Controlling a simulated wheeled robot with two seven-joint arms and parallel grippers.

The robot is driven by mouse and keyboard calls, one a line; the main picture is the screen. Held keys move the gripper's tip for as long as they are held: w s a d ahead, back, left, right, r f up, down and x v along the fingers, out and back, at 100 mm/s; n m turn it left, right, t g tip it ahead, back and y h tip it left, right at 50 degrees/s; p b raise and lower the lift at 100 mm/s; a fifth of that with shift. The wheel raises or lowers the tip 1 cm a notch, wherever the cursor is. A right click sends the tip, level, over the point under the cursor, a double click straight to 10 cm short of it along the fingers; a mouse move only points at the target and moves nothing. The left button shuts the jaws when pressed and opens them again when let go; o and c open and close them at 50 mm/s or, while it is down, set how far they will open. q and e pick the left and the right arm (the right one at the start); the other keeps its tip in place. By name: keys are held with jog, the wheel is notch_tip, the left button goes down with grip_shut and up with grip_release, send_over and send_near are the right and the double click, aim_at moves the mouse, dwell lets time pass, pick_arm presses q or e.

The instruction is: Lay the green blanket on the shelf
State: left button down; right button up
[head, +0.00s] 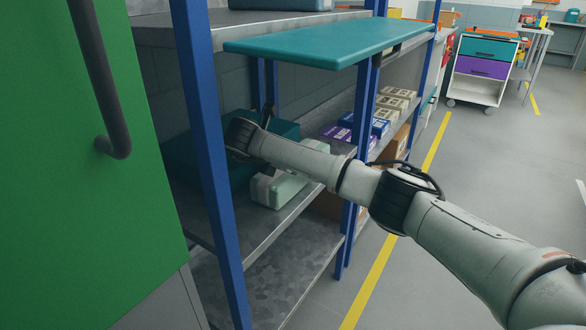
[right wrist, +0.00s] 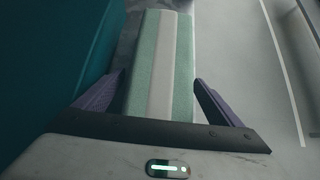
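The green blanket (head: 285,188) is a folded pale green bundle with a whitish stripe, on the middle grey shelf (head: 262,228) of the blue-posted rack. My right arm reaches in across it. In the right wrist view the blanket (right wrist: 160,65) runs lengthwise between the two purple fingers of my right gripper (right wrist: 160,82). The fingers stand apart, one on each side, with narrow gaps that look clear of the cloth. The blanket's near end is hidden behind my palm. In the head view my right gripper's fingers are hidden. My left gripper is not in view.
A dark teal bin (head: 203,165) stands left of the blanket on the same shelf. A teal board (head: 325,42) lies above. Small boxes (head: 394,98) fill the farther bay. A green door (head: 80,190) is close at left. Floor is free right of the yellow line (head: 405,205).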

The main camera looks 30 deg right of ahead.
jog(key=shift+r, duration=0.25)
jog(key=p+v, duration=0.1)
jog(key=v, duration=0.6)
jog(key=shift+s+a, duration=0.1)
jog(key=shift+a, duration=0.1)
